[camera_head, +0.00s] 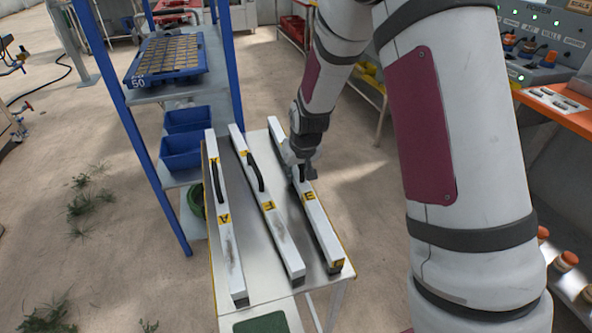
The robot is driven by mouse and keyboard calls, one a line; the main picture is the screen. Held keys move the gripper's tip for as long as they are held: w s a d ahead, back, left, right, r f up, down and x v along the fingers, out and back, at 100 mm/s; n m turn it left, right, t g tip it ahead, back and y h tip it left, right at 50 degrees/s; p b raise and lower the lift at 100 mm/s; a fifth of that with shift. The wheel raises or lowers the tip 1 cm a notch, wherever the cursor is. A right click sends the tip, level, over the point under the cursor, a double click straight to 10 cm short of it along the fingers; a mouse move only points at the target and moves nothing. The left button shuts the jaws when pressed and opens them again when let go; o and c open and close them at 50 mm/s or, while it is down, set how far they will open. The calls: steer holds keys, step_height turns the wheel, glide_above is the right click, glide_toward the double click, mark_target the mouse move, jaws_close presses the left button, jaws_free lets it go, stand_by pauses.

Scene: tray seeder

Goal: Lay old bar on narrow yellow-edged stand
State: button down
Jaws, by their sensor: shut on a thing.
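Three long white bars lie side by side along a narrow metal stand (257,252) with yellow edges. The left bar (229,240) has a black handle, a yellow "A" label and brown stains. The middle bar (279,232) has a black handle, a yellow "F" label and a faint stain. The right bar (318,222) has yellow labels near its front end. My gripper (301,176) is at the right bar's upper middle, shut on its handle, which it mostly hides. I cannot tell whether this bar touches the stand, or which bar is the old one.
A blue-framed rack stands close on the left, with a blue seed tray (160,74) on top and blue bins (186,146) below. A dark green pad (262,324) lies at the stand's front. An orange bench (560,118) with controls is at right.

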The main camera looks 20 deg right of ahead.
steer(key=shift+f, duration=0.25)
steer(key=c, duration=1.2)
jaws_free()
steer(key=shift+c, duration=0.2)
